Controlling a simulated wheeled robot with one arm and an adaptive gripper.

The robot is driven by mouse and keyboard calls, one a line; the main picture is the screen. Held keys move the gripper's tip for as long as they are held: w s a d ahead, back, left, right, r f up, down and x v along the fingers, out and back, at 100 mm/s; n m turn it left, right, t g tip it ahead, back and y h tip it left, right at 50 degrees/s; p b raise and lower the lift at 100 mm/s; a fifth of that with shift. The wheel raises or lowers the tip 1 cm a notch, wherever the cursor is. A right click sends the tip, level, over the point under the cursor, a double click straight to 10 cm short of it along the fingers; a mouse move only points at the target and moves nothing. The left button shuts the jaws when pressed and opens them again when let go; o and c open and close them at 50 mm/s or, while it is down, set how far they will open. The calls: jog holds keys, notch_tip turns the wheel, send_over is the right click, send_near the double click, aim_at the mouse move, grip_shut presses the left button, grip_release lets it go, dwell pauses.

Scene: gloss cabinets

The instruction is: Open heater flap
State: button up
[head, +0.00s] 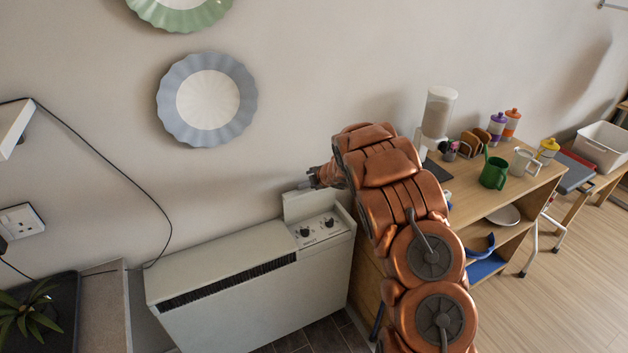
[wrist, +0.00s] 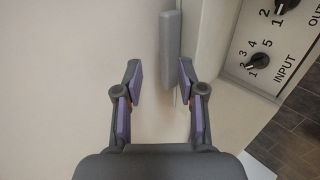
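The heater (head: 240,285) is a long pale box against the wall with a dark grille along its front. Its flap (head: 302,204) stands raised at the right end of the top, uncovering a control panel (head: 319,229) with two dark knobs. In the wrist view the panel (wrist: 268,45) shows at the right with "INPUT" lettering. A grey strip (wrist: 171,52), apparently the flap's lip, lies ahead between my fingers' lines. My gripper (wrist: 160,82) is open and empty, its right finger near the strip; contact cannot be told. In the head view my gripper (head: 308,182) is just above the flap, partly hidden by my arm.
A wooden desk (head: 520,185) with a green mug (head: 494,173), bottles and a blender-like container (head: 437,115) stands right of my arm. A plant (head: 30,310) is at lower left. A cable (head: 110,165) hangs on the wall. The wall above the heater is clear below the plates.

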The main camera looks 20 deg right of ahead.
notch_tip(320, 180, up, 7)
jog(key=p, duration=0.4)
jog(key=shift+f, duration=0.2)
dwell(0.3)
dwell(0.5)
jog(key=v, duration=1.2)
jog(key=shift+c, duration=0.4)
